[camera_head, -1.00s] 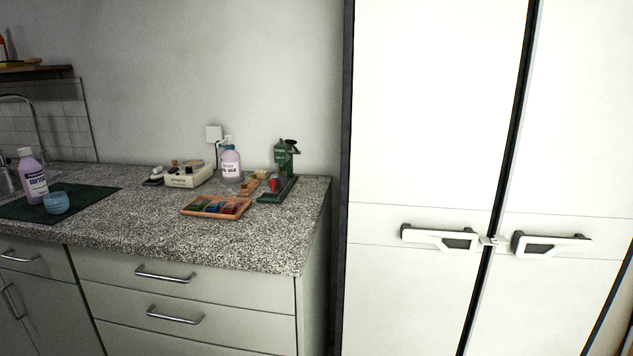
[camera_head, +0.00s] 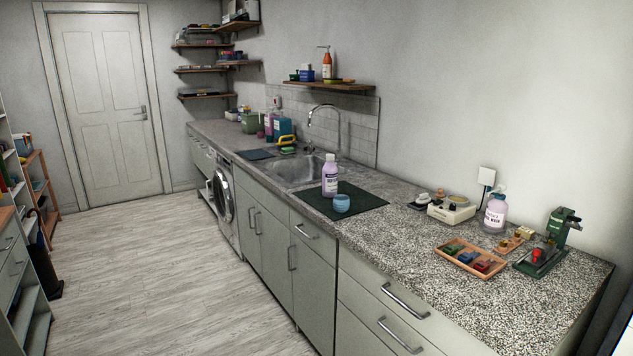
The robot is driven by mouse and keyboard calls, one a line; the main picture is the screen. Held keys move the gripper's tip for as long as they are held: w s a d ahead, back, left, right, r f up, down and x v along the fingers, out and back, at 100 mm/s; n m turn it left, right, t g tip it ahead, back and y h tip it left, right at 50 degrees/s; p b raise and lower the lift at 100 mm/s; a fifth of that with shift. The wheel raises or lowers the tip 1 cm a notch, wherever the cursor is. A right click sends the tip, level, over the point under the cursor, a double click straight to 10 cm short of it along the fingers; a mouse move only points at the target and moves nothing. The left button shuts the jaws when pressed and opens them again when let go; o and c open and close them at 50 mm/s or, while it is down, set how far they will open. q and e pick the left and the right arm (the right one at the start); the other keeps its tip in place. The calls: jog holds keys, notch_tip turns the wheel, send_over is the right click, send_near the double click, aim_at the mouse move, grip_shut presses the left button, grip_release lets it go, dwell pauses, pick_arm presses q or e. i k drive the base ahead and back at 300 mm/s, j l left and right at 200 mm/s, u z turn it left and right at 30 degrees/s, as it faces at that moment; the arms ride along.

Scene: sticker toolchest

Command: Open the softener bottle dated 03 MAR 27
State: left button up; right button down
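A purple bottle with a white cap and dark label (camera_head: 330,177) stands upright on a dark mat beside the sink; its print is too small to read here. A second purple bottle with a white pump-like top (camera_head: 495,213) stands further right on the counter, and its label is also not legible. More coloured bottles, one teal (camera_head: 282,126), stand at the far end of the counter; no dates can be made out. Neither of my grippers shows in this view.
The granite counter (camera_head: 400,240) runs along the right wall. A blue cup (camera_head: 341,203) sits on the mat (camera_head: 313,199). A wooden tray of coloured pieces (camera_head: 460,245), a white device (camera_head: 451,212) and a green press (camera_head: 560,226) stand at the right. The floor (camera_head: 180,270) is open.

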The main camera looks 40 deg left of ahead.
aim_at(330, 170)
jog(key=j+u, duration=0.1)
jog(key=u, duration=1.05)
jog(key=i+j+u, duration=0.25)
jog(key=i+u, duration=0.15)
jog(key=i, duration=0.2)
jog(key=i+u, duration=0.35)
jog(key=i, duration=0.25)
jog(key=i+u, duration=0.4)
jog(key=i, duration=0.25)
jog(key=i+z, duration=0.25)
jog(key=i, duration=0.3)
jog(key=i+j+z, duration=0.25)
jog(key=i, duration=0.3)
